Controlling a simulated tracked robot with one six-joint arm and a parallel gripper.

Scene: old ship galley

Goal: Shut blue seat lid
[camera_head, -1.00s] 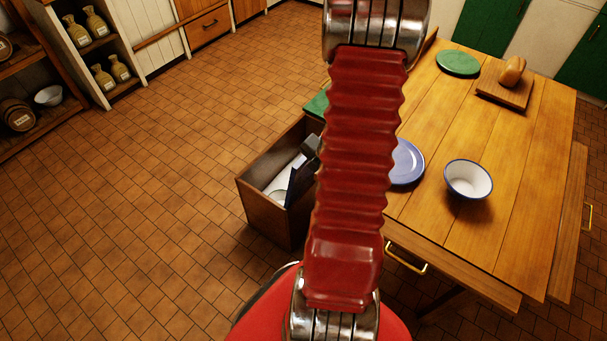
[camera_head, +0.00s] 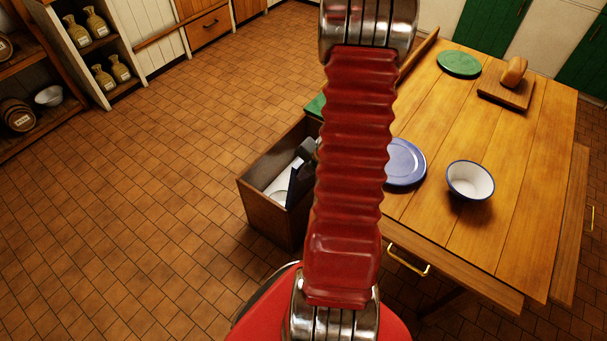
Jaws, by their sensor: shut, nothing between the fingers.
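The open bench box (camera_head: 262,208) of dark wood stands on the floor at the left side of the table. The blue seat lid (camera_head: 297,186) shows as a dark blue panel with a pale edge, standing steeply tilted at the box's opening, not flat over it. My arm hides its right part. A small dark grey piece, which looks like the end of my gripper (camera_head: 304,151), shows at the lid's upper end beside my red arm. Most of the gripper is hidden behind the arm. It looks shut and empty; I cannot tell whether it touches the lid.
The wooden table (camera_head: 515,210) at right carries a blue plate (camera_head: 405,163), a white bowl (camera_head: 470,180), a green plate (camera_head: 459,64) and a board (camera_head: 507,93) with bread. A green seat part (camera_head: 315,104) shows behind the box. The tiled floor at left is clear.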

